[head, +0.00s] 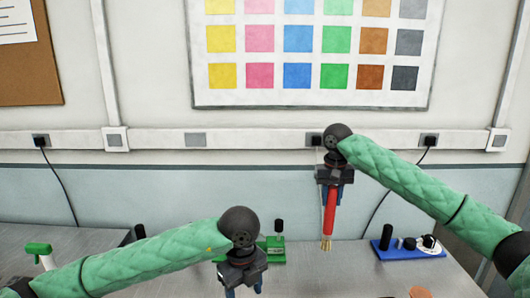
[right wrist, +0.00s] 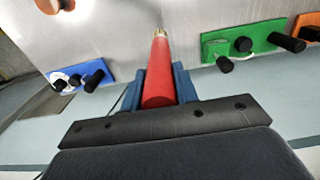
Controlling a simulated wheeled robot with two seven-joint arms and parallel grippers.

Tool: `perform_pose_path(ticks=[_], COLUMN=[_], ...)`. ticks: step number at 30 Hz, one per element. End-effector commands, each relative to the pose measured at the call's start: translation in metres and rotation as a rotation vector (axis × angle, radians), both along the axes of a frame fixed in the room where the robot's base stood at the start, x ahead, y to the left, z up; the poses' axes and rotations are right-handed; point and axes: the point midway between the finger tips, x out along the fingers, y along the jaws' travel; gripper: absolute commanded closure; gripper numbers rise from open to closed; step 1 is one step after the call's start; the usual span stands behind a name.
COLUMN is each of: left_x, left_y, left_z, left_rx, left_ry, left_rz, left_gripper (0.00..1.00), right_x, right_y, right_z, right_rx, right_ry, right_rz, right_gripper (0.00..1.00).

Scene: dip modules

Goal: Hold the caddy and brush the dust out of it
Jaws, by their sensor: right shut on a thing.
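A brush with a red handle (head: 330,215) and pale bristles hangs bristles-down above the table in the head view. My right gripper (head: 333,190) is shut on its handle. In the right wrist view the red handle (right wrist: 158,75) sits between the blue fingers of the right gripper (right wrist: 160,88), its tip pointing at the table. My left gripper (head: 243,288) is at the bottom of the head view, its blue fingers apart with nothing seen between them; their tips are at the picture's edge. I cannot make out a caddy or dust in either view.
A green board with black pegs (head: 271,246) stands on the grey table (head: 325,277), partly behind my left wrist. A blue board with pegs (head: 386,252) is at the right, an orange round thing (head: 421,292) nearer. A green-topped spray bottle (head: 42,255) is far left.

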Motion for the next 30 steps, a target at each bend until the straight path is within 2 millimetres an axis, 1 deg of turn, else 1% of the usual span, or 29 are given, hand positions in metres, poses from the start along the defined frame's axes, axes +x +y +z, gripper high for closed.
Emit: perform_pose_path(ticks=[4,8,30], left_x=[0.005,0.005,0.004], left_y=[0.006,0.006,0.006], left_z=[0.003,-0.004,-0.091], left_rx=[0.029,0.031,0.030], left_ry=[-0.018,-0.019,-0.016], left_rz=[0.023,0.026,0.025], left_gripper=[0.43,0.43,0.43], right_x=[0.000,0.000,0.000], right_y=[0.000,0.000,0.000], right_z=[0.000,0.000,0.000], right_rx=[0.000,0.000,0.000], right_ry=[0.000,0.000,0.000], right_rz=[0.000,0.000,0.000], right_gripper=[0.93,0.93,0.93])
